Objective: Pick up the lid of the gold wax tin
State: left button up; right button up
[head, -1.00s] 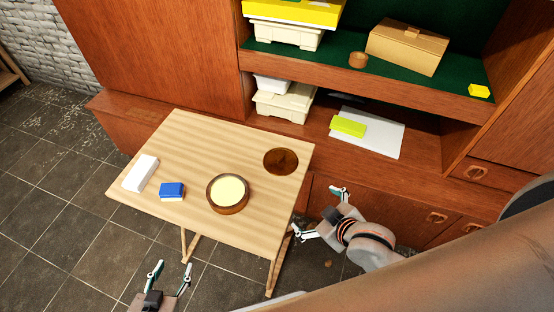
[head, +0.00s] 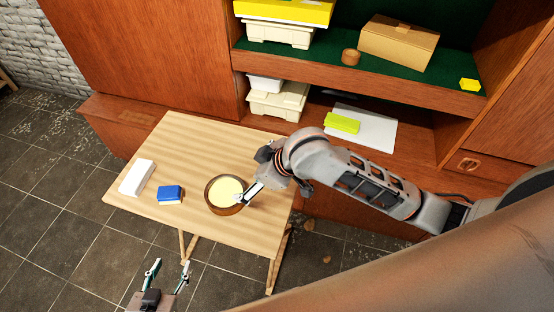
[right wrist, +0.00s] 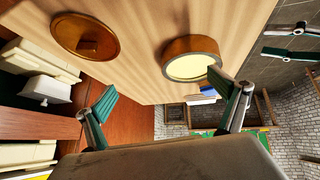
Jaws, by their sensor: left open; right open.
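The gold wax tin (head: 212,204) stands open on the folding table, pale yellow wax inside; it also shows in the right wrist view (right wrist: 190,44). Its lid (right wrist: 85,37) lies apart from it, a flat brown-gold disc with a darker middle. In the head view the lid is hidden behind my right gripper (head: 254,173). My right gripper is open and empty over the table's right part. In the right wrist view (right wrist: 164,91) one finger overlaps the tin's rim; contact cannot be told. My left gripper (head: 171,267) is open and empty, low in front of the table.
A blue block (head: 169,193) and a white block (head: 137,177) lie on the table (head: 185,135) left of the tin. Behind stands the wooden wall unit (head: 150,60), with cream boxes (head: 278,103), a cardboard box (head: 398,41) and a yellow-green item (head: 342,123). The table's front is clear.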

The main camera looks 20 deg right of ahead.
jog(key=shift+w+d+g, duration=0.25)
jog(key=shift+w+g, duration=0.05)
jog(key=shift+w, duration=0.35)
jog(key=w+d+m+g+h, duration=0.1)
jog(key=d, duration=0.2)
jog(key=w+d+r+m+g+h, duration=0.1)
jog(key=w+d, duration=0.1)
jog(key=d, duration=0.2)
jog(key=w+d+m+h, duration=0.1)
jog(key=w+d, duration=0.1)
jog(key=d, duration=0.2)
jog(key=shift+w+d+r+m+g, duration=0.1)
jog(key=shift+w+r+m+g, duration=0.1)
jog(key=shift+r+m+g, duration=0.15)
jog(key=shift+f, duration=0.45)
jog(key=x, duration=0.2)
jog(key=b+x, duration=0.1)
jog(key=x, duration=0.1)
jog(key=b+x, duration=0.1)
jog(key=x, duration=0.2)
jog(key=shift+s+a, duration=0.2)
jog(key=shift+a, duration=0.2)
jog(key=shift+r, duration=0.15)
